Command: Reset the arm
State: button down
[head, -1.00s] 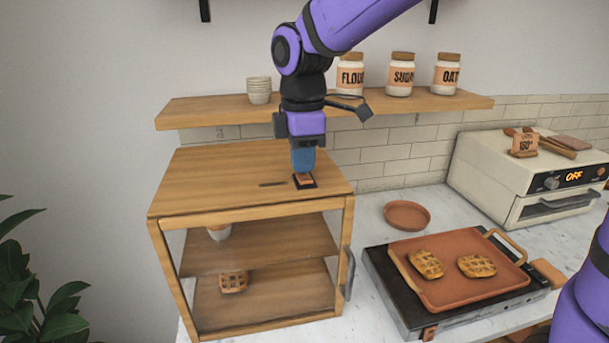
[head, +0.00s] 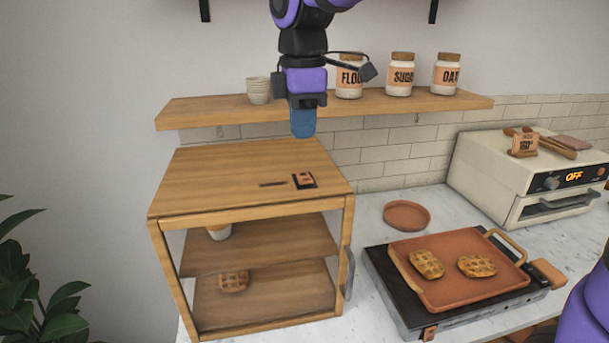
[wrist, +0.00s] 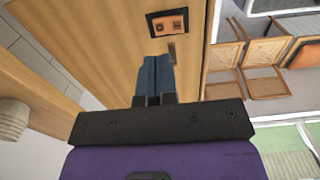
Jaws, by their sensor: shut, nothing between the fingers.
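My gripper (head: 303,134) is shut and empty, pointing down above the wooden cabinet (head: 215,172), clear of its top. In the wrist view my gripper (wrist: 155,60) shows its two blue fingers together over the cabinet top (wrist: 110,40). A small black-framed switch (head: 304,180) with an orange centre lies on the cabinet top below the gripper. It also shows in the wrist view (wrist: 167,24), beyond the fingertips.
Waffle-like pastries (head: 427,264) lie on a tray (head: 455,293) on the hot plate. An oven (head: 500,165) stands at right. A round plate (head: 407,214) lies on the counter.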

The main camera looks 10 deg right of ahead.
jog(key=s+d+f+m+t, duration=0.1)
jog(key=s+d+m+t, duration=0.4)
jog(key=s+d+m, duration=1.3)
jog(key=shift+s+d+f, duration=0.25)
jog(key=shift+s+d, duration=0.1)
jog(key=shift+d, duration=0.35)
